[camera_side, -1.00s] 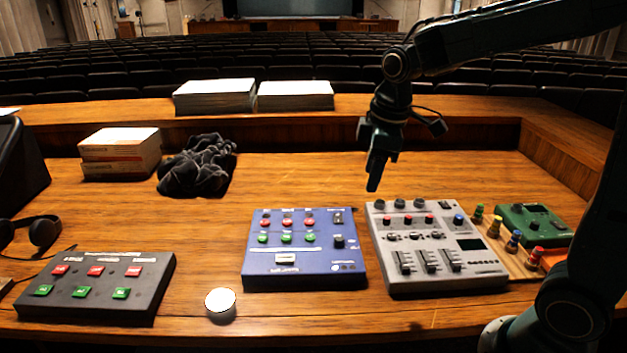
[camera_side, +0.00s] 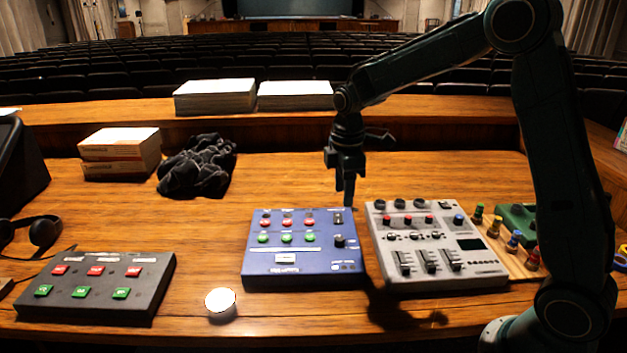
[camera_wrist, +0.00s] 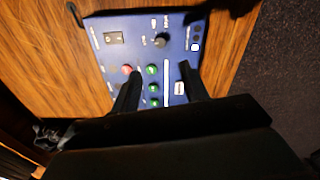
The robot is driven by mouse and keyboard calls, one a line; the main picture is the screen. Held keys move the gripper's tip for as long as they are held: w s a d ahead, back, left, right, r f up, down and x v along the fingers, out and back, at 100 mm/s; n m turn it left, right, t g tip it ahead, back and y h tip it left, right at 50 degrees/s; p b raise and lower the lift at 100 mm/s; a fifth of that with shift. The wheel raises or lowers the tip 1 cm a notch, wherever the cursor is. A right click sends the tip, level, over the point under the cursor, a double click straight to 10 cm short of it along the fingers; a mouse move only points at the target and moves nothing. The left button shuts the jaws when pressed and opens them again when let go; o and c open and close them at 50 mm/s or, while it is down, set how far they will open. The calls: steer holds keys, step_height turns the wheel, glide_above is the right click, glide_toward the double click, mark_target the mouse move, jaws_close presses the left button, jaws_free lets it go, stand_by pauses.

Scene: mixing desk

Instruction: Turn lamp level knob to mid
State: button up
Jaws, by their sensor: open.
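The blue control box (camera_side: 300,258) lies in the middle of the desk. A black round knob (camera_side: 339,241) stands on its right side, below a black rocker switch (camera_side: 338,216). The label is too small to read, so I cannot confirm that it is the lamp level knob. In the wrist view the knob (camera_wrist: 160,40) is beyond the fingertips, in the upper part of the box (camera_wrist: 135,50); its pointer direction is unclear. My gripper (camera_side: 348,203) points down above the box's back right edge. In the wrist view its fingers (camera_wrist: 158,78) are apart, with nothing between them.
A grey mixer (camera_side: 435,240) with faders and knobs stands just right of the blue box. A dark button box (camera_side: 95,290) and a round white-topped object (camera_side: 220,303) lie left. Dark cloth (camera_side: 197,166) and books (camera_side: 120,150) are behind.

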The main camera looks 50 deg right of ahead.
mark_target(340, 238)
steer(key=f, duration=1.3)
steer(key=shift+w+d+f, duration=0.15)
steer(key=shift+w+f, duration=0.1)
steer(key=shift+f, duration=0.05)
jaws_close()
